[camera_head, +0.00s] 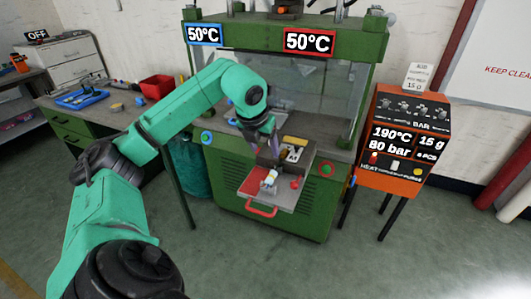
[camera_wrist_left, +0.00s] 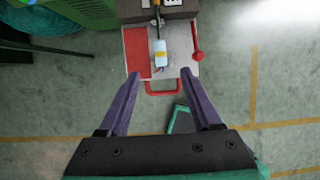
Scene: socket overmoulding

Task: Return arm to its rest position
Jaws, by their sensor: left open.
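My left arm reaches in from the left in the head view. Its gripper (camera_head: 272,155) hangs over the front of the green moulding machine (camera_head: 215,165). In the left wrist view the two purple fingers of this gripper (camera_wrist_left: 158,76) are spread apart with nothing between them. Beyond the fingertips, a pale blue and white piece with a yellow band (camera_wrist_left: 160,55) lies on the pull-out tray (camera_wrist_left: 180,48). This tray also shows in the head view (camera_head: 284,198), with its red handle (camera_head: 261,211). The gripper is apart from the piece. My right gripper is in neither view.
An orange control unit (camera_head: 402,145) on black legs stands right of the machine. A grey-topped workbench (camera_head: 125,125) with a blue tray (camera_head: 82,99) and a red bin (camera_head: 158,86) is at left. Open floor (camera_head: 330,265) lies in front of the machine.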

